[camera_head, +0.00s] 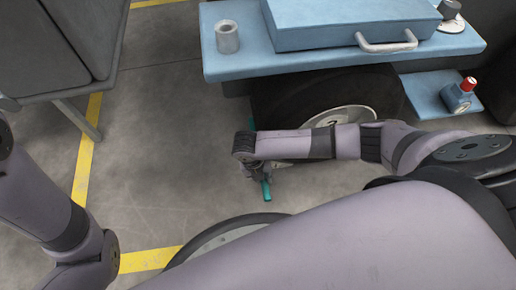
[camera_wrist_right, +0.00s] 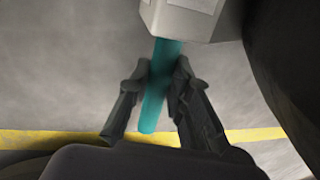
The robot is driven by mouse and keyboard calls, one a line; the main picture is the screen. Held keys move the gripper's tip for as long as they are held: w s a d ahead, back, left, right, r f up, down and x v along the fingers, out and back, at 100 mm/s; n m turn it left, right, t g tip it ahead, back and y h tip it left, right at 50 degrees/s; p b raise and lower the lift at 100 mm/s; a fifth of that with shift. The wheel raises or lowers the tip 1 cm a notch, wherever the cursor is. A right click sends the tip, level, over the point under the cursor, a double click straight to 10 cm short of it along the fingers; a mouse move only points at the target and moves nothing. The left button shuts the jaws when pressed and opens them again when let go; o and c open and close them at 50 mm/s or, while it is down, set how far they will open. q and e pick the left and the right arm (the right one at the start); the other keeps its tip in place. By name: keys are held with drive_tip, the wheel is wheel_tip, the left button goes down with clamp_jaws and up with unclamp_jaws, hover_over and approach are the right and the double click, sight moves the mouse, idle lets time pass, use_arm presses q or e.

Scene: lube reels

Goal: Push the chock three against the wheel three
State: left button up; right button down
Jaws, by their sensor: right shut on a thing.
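My right gripper (camera_head: 257,176) points down near the floor, left of the dark wheel (camera_head: 292,92) under the blue cart. In the wrist view the right gripper (camera_wrist_right: 161,74) has its fingers on both sides of a teal bar (camera_wrist_right: 153,105) and is shut on it. The bar's end also shows in the head view (camera_head: 267,190). The bar runs to a pale grey block (camera_wrist_right: 186,17), which looks like the chock. A dark tyre (camera_wrist_right: 290,60) is close beside the block; I cannot tell whether they touch. The wheel's number is partly hidden by my arm. My left gripper is out of view.
The blue cart top (camera_head: 345,58) overhangs the wheel and carries a blue case (camera_head: 330,22) and a metal cup (camera_head: 227,37). A lower shelf (camera_head: 425,92) holds a red-capped bottle (camera_head: 461,95). A dark cabinet (camera_head: 75,40) stands at left. Floor between is clear.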

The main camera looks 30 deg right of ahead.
drive_tip(key=shift+d, duration=0.1)
drive_tip(key=c, duration=1.4)
unclamp_jaws()
drive_tip(key=shift+s, duration=0.1)
wheel_tip(320, 180, up, 12)
drive_tip(key=a, duration=0.2)
drive_tip(key=shift+w+a, duration=0.15)
drive_tip(key=shift+w, duration=0.25)
drive_tip(key=shift+f, duration=0.1)
